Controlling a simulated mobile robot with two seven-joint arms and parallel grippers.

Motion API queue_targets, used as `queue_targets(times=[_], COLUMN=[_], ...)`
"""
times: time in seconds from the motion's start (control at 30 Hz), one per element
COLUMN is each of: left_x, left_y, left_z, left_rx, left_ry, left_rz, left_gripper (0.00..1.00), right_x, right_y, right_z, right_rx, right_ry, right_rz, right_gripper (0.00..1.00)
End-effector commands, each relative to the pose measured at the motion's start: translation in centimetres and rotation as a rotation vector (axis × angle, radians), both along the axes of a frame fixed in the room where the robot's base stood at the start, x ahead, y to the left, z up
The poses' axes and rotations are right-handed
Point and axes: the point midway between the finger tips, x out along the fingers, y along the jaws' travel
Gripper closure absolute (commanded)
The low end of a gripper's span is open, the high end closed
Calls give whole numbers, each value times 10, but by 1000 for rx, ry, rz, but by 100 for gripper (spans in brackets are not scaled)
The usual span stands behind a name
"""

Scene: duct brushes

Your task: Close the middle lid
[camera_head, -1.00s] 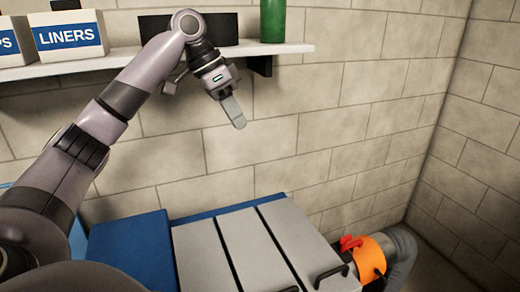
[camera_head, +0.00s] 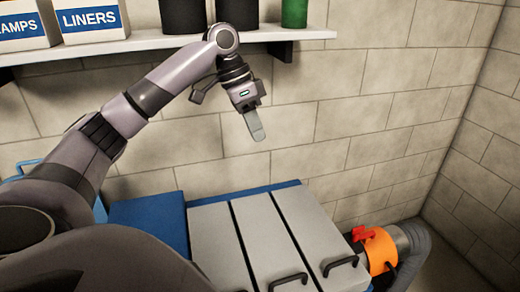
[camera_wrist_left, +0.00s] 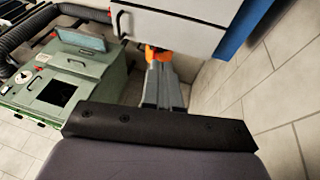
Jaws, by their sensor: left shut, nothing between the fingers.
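Three grey lids lie side by side on a blue box (camera_head: 270,188) below the wall shelf. The middle lid (camera_head: 268,238) looks flat and level with the left lid (camera_head: 220,240) and the right lid (camera_head: 303,225). A black handle (camera_head: 288,281) shows at the middle lid's near end. My left gripper (camera_head: 257,132) hangs above and behind the lids, in front of the wall, apart from them. Its fingers are together and empty; they also show in the left wrist view (camera_wrist_left: 162,90). My right gripper is not in view.
A shelf (camera_head: 150,42) with boxes and dark canisters runs along the wall above my left gripper. An orange collar (camera_head: 378,253) with a red clamp and grey hose (camera_head: 412,245) stands right of the lids. The wrist view shows a green machine (camera_wrist_left: 70,85).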

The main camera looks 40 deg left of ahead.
Motion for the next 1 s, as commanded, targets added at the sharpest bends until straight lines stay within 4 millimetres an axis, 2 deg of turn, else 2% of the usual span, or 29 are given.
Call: queue_targets(times=[0.1, 0.33, 1.0], left_x=[-2, -7, -10], left_y=[-8, -20, -21], left_z=[-20, -39, -45], left_rx=[3, 0, 18], left_ry=[3, 1, -11], left_rz=[-1, 0, 0], left_gripper=[100, 100, 100], right_x=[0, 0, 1], right_y=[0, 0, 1], right_z=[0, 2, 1], right_rx=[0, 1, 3], right_ry=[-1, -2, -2], right_rz=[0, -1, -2], right_gripper=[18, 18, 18])
